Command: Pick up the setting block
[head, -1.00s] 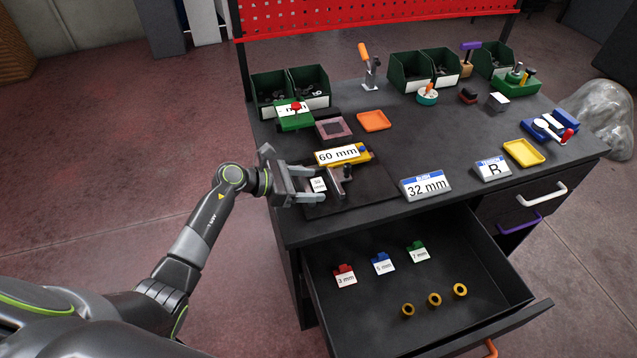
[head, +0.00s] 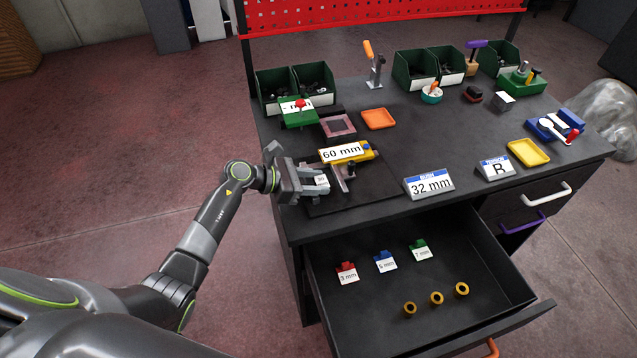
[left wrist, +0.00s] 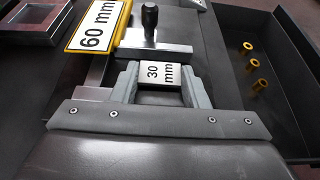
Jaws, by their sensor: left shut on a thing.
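The setting block (left wrist: 161,75) is a small metal block with a white label reading "30 mm". In the left wrist view it sits between the two fingers of my left gripper (left wrist: 161,84), which is shut on it. In the head view my left gripper (head: 316,186) is at the left edge of the dark mat, and the block (head: 321,180) is mostly hidden by the fingers. Beside it is a metal vise-like fixture (head: 343,178) with a black-knobbed handle, behind which is a yellow plate labelled "60 mm" (head: 345,152). My right gripper is not in view.
The open drawer (head: 470,270) below holds red, blue and green tags and gold rings. Labels "32 mm" (head: 429,184) and "R" (head: 494,168) stand at the front edge. A pink square frame (head: 338,127) and an orange tray (head: 378,118) lie behind the fixture.

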